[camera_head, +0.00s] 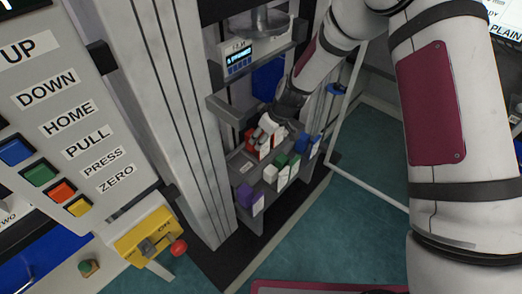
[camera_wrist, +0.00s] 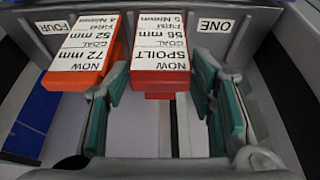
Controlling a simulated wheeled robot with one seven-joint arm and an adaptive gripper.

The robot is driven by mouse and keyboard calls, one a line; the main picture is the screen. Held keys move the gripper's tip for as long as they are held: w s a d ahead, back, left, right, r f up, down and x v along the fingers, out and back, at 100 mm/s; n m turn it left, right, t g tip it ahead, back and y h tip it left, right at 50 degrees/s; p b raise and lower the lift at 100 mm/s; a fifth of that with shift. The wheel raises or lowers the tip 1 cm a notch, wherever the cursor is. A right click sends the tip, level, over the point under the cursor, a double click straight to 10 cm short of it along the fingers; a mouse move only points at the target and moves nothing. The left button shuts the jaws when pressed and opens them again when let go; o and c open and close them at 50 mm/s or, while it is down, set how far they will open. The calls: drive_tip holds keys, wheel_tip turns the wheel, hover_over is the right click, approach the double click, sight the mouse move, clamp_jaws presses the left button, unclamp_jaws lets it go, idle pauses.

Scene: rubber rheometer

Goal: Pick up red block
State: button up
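The red block (camera_wrist: 159,80) is in the upper middle of the wrist view, with a white label on top reading NOW SPOILT, GOAL 56 mm, FIRM 5 Newton. My gripper (camera_wrist: 158,102) has teal pads, one on each side of the red block. The pads are apart, with narrow gaps seen beside the block, so it looks open around it rather than shut on it. In the head view my gripper (camera_head: 279,116) is down at the shelf, beside red pieces with white labels; it partly hides them.
An orange block (camera_wrist: 76,80) labelled 72 mm stands close left of the red one, near the left finger. Purple (camera_head: 257,199), green (camera_head: 288,170) and blue (camera_head: 308,146) blocks sit lower on the rack.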

clamp_jaws()
drive_tip(key=shift+r, duration=0.1)
